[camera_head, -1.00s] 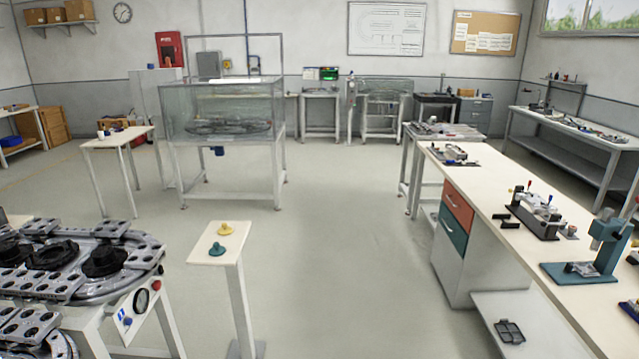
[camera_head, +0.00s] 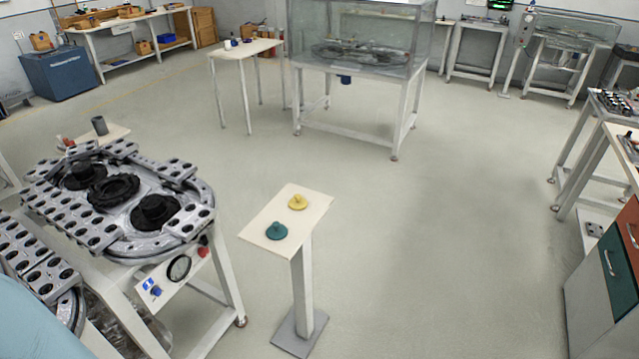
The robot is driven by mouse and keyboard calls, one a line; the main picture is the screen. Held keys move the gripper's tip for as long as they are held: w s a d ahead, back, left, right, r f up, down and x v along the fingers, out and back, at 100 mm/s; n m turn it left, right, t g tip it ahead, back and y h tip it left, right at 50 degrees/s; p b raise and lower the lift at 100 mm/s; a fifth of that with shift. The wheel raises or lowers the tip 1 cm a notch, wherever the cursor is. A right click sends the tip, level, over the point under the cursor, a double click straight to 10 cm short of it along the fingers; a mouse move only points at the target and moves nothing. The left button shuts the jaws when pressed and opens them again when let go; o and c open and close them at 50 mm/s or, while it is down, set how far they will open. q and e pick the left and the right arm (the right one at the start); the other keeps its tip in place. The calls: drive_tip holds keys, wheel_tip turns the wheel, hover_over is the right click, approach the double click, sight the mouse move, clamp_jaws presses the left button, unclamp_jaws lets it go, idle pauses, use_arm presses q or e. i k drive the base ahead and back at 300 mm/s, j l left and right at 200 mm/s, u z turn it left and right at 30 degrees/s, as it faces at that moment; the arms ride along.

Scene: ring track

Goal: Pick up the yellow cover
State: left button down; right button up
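The yellow cover (camera_head: 298,202) is a small disc with a raised knob. It lies on the cream top of a narrow pedestal stand (camera_head: 262,224) near the middle of the view. A teal cover (camera_head: 276,231) of similar shape lies on the same top, nearer to me and a little left. The two covers are apart. Neither of my grippers shows in the view.
The ring track machine (camera_head: 125,205) stands left of the pedestal, with a gap between them. A glass-walled tank on a frame (camera_head: 360,45) and a small cream table (camera_head: 245,50) stand behind. A drawer cabinet (camera_head: 605,270) is at right. The floor between is clear.

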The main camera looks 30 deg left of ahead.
sight(298, 202)
drive_tip(key=i, duration=1.65)
drive_tip(key=i+u, duration=0.15)
drive_tip(key=i, duration=0.3)
drive_tip(key=i+l+u, duration=0.15)
drive_tip(key=i, duration=0.3)
drive_tip(key=i+l+u, duration=0.15)
drive_tip(key=i, duration=0.3)
drive_tip(key=u, duration=1.75)
